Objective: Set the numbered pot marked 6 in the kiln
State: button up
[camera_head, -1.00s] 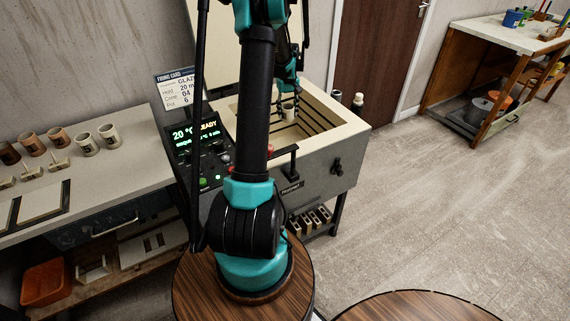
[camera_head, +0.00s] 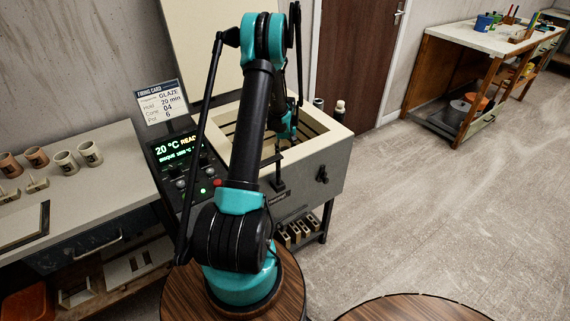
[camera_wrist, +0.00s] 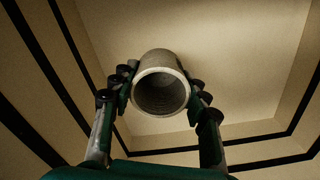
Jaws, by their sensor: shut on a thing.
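My gripper (camera_wrist: 161,84) is shut on a pale grey pot (camera_wrist: 160,60), with a finger on each side of it. The wrist view looks into the pot's open mouth, and its number is out of sight. The pot is inside the open-topped kiln (camera_head: 318,183), over the pale floor (camera_wrist: 225,60) with dark grooved walls around. I cannot tell whether its base touches the floor. In the head view my gripper (camera_head: 287,125) is down within the kiln opening, and the pot is hidden there by the arm and kiln wall.
The kiln panel (camera_head: 178,150) reads 20 °C, and the firing card (camera_head: 162,101) lists pot 6. Several pots stand on the left bench (camera_head: 110,175), including a pale pot (camera_head: 66,162). The raised lid (camera_head: 205,45) is behind. Dark and white bottles (camera_head: 339,112) stand beyond the kiln.

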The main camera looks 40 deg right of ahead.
jog(key=shift+f, duration=2.95)
jog(key=shift+f, duration=0.1)
jog(key=o, duration=1.2)
notch_tip(320, 180, up, 12)
jog(key=shift+r, duration=0.1)
